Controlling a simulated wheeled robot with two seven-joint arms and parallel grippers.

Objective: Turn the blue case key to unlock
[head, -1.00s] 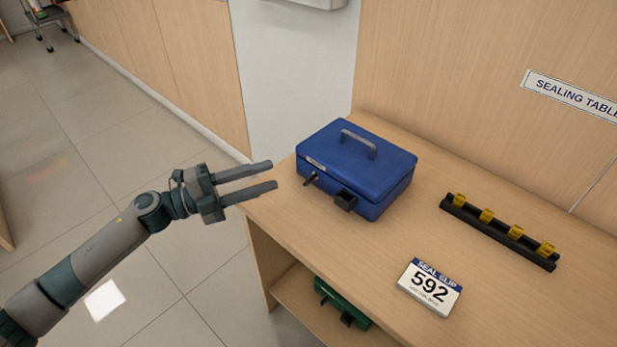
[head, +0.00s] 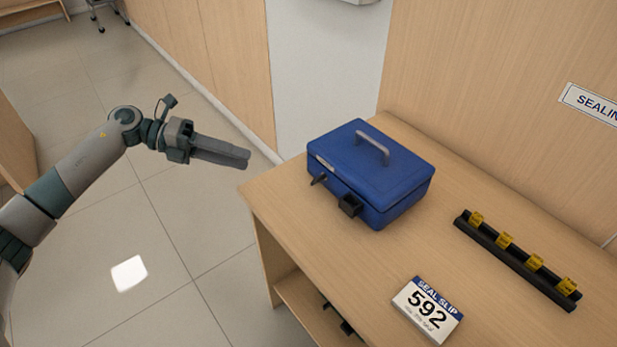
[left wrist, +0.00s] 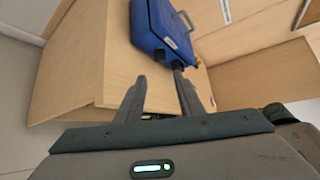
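The blue case (head: 375,178) sits closed on the wooden table, with a grey handle on its lid. A small dark key-like piece (head: 318,180) sticks out of its front at the left, and a black block (head: 350,205) sits to the right of it. My left gripper (head: 246,158) is in the air left of the case, apart from it, with its fingers pointing right. In the left wrist view the fingers (left wrist: 160,76) are spread and empty, with the blue case (left wrist: 160,25) beyond them. The key cannot be made out clearly there. My right gripper is out of view.
The wooden table (head: 300,240) has bare room in front of the case. A 592 seal slip card (head: 428,310) lies near its front, and a black rack (head: 515,260) with several yellow tags is at the right. Dark parts show on the shelf below.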

